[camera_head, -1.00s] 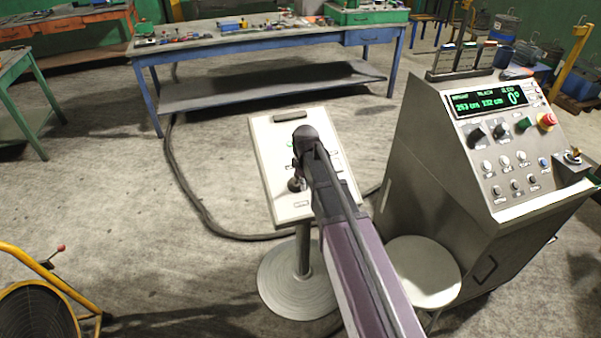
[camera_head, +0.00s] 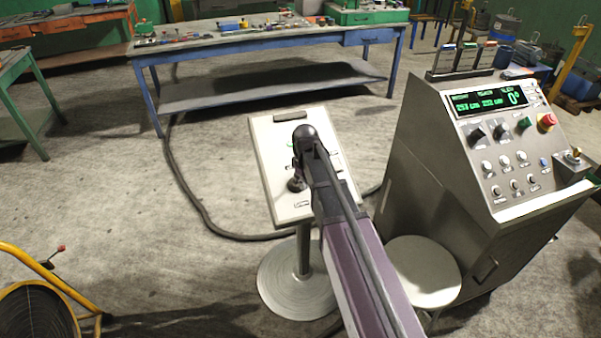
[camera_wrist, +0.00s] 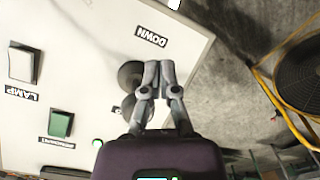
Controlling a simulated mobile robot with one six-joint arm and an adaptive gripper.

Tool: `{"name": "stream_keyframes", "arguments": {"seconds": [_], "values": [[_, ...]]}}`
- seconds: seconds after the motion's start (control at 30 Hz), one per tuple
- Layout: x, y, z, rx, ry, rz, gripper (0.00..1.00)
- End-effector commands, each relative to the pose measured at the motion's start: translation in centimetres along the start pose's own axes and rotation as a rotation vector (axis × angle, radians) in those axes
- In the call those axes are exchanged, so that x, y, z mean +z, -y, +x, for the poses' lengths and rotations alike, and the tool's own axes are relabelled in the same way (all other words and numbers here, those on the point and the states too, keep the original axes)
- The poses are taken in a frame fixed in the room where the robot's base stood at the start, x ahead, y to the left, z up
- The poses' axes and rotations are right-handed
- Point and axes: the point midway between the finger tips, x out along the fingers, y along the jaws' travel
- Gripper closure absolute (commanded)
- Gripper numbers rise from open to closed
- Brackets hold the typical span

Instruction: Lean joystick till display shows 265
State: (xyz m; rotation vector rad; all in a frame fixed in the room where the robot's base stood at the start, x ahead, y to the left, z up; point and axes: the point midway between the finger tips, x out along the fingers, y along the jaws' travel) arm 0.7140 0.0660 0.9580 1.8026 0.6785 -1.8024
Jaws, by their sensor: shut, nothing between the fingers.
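The joystick (camera_head: 296,184) stands on the tilted white control panel (camera_head: 262,150). In the wrist view its dark round knob (camera_wrist: 129,75) is beside my gripper (camera_wrist: 158,66), on the left of the fingertips. My gripper (camera_head: 297,166) is shut with nothing between its fingers. The fingers are right at the knob and partly overlap it in view; I cannot tell whether they touch. The display (camera_head: 490,100) on the grey console shows green figures. The left one looks like 253 cm, but it is blurred; the right one reads 0°.
The panel has a lamp switch (camera_wrist: 22,64), a green switch (camera_wrist: 60,123) and a DOWN label (camera_wrist: 151,38). A grey console (camera_head: 430,160) with knobs and a red button (camera_head: 546,121) stands right. A round stool (camera_head: 425,270) is near my arm. A blue workbench (camera_head: 250,40) is behind.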

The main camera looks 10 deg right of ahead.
Motion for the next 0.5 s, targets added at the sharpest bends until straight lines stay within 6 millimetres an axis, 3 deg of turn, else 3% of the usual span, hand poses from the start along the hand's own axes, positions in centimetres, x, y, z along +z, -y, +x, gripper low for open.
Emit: {"name": "stream_keyframes", "arguments": {"seconds": [0.5], "values": [[-1.7, -1.0, 0.0, 0.0, 0.0, 0.0, 1.0]]}}
